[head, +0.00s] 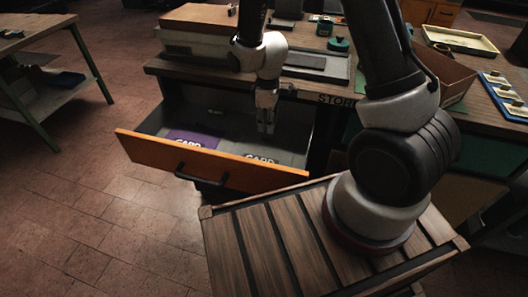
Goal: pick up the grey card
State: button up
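The grey card (262,160) lies in the open drawer (210,166), near its front and towards the right. Only part of it shows, with pale "CARD" lettering; the orange drawer front hides its near part. My gripper (266,127) points down over the drawer, above and behind the grey card, and looks apart from it. The fingers are small and dark, so I cannot tell whether they are open or shut. I see nothing held between them.
A purple card (193,138) lies left of the grey card. The drawer's orange front (205,164) and side walls stand around both. The workbench top (340,88) lies behind, with trays and boxes. A green-legged table (45,40) is at the far left.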

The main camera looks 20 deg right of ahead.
aim_at(268, 137)
notch_tip(268, 137, down, 6)
jog(key=shift+s+r, duration=0.1)
jog(key=shift+s, duration=0.05)
jog(key=shift+c, duration=0.5)
grip_shut()
